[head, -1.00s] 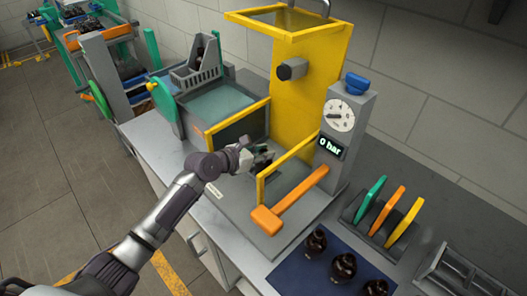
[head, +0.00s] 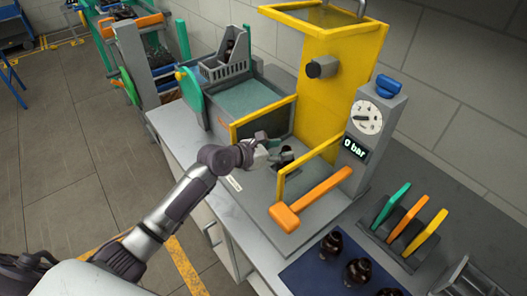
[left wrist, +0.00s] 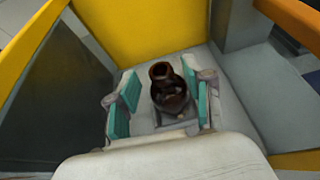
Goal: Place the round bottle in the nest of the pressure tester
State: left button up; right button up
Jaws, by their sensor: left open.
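The round bottle (left wrist: 168,92), dark amber with an open neck, stands upright in the left wrist view, over a grey square nest (left wrist: 160,118) on the tester's base. In the head view the bottle (head: 287,157) shows only partly, inside the yellow frame of the pressure tester (head: 335,70). My left gripper (left wrist: 155,105) is open, with a teal-padded finger on each side of the bottle and gaps between pads and glass. In the head view this gripper (head: 270,151) reaches in from the left. The bottle's foot and its exact seating are hard to see. My right gripper is not in view.
An orange lever (head: 310,198) lies in front of the tester's opening. The gauge column (head: 366,130) reads 0 bar. Several dark bottles (head: 331,245) stand on a blue mat (head: 308,268). A rack of coloured paddles (head: 405,215) is at the right. Yellow guards flank the gripper closely.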

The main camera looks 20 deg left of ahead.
pick_arm(q)
jog(key=v, duration=0.9)
jog(key=shift+s+b, duration=0.2)
jog(key=shift+b, duration=0.25)
jog(key=shift+a, duration=0.1)
